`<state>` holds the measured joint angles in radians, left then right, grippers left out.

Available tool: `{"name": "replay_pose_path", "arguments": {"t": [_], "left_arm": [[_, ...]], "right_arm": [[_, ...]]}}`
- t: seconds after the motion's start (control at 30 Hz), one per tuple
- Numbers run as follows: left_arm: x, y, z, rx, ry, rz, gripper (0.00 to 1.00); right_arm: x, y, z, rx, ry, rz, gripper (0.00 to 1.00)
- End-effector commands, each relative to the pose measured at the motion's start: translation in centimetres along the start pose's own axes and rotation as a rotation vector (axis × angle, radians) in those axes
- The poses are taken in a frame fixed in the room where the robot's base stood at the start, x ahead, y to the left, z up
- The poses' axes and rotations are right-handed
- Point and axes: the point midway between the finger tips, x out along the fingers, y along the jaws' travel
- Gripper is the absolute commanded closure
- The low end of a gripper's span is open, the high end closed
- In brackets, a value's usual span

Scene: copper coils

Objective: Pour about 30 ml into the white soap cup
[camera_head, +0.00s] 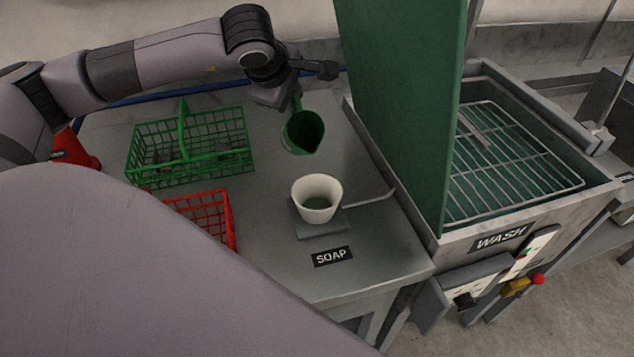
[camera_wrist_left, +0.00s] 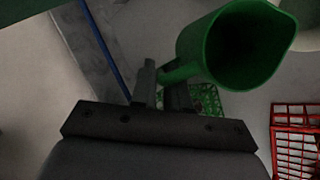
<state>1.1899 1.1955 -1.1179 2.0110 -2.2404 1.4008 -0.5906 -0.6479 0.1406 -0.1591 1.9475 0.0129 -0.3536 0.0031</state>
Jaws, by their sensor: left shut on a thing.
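My left gripper (camera_head: 296,96) is shut on the handle of a green jug (camera_head: 303,133). It holds the jug in the air, with its open mouth facing the camera and its spout toward the cup. The white soap cup (camera_head: 316,198) stands upright on a grey pad (camera_head: 322,231) behind the SOAP label, below and slightly right of the jug. Its inside bottom looks green. In the left wrist view the jug (camera_wrist_left: 240,45) hangs beyond the fingers, its handle between them. I see no stream between jug and cup. My right gripper is out of view.
A green wire basket (camera_head: 190,148) and a red wire basket (camera_head: 205,215) stand left on the table. A tall green panel (camera_head: 400,110) rises right of the cup, beside the WASH basin with its wire rack (camera_head: 510,160). A bent rod (camera_head: 372,198) sits right of the cup.

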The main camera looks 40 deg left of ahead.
Motion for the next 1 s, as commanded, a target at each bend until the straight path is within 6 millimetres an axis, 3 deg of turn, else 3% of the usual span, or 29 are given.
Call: {"name": "replay_pose_path", "arguments": {"t": [1.0], "left_arm": [[-0.01,0.56,-0.36,-0.032,-0.047,-0.056,1.00]], "right_arm": [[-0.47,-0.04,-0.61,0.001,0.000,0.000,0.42]]}}
